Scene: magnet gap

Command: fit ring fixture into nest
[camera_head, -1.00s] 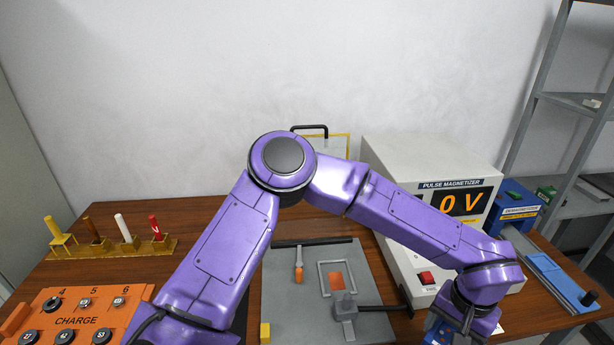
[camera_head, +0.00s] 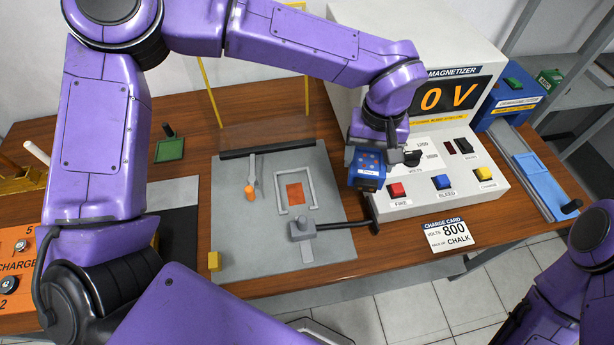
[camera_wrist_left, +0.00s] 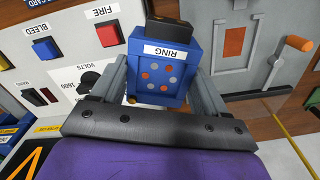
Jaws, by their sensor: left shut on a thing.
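My left gripper (camera_head: 369,158) is shut on the ring fixture (camera_head: 366,172), a blue block with a label and orange and grey dots. In the left wrist view the ring fixture (camera_wrist_left: 160,72) sits between both fingers, its "RING" label showing; a dark part is on its far end. The gripper holds it in front of the magnetizer's left side, right of the nest. The likely nest is a light grey open frame (camera_head: 314,190) around an orange square (camera_head: 295,194) on a grey plate (camera_head: 235,235). The frame looks empty. My right gripper is out of view.
The magnetizer (camera_head: 485,165) has a red FIRE button (camera_head: 396,190) close to the fixture. A grey block with a cable (camera_head: 303,229) sits in front of the frame. An orange-tipped lever (camera_head: 250,191) stands left of it. A charge card (camera_head: 448,234) lies at the front right.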

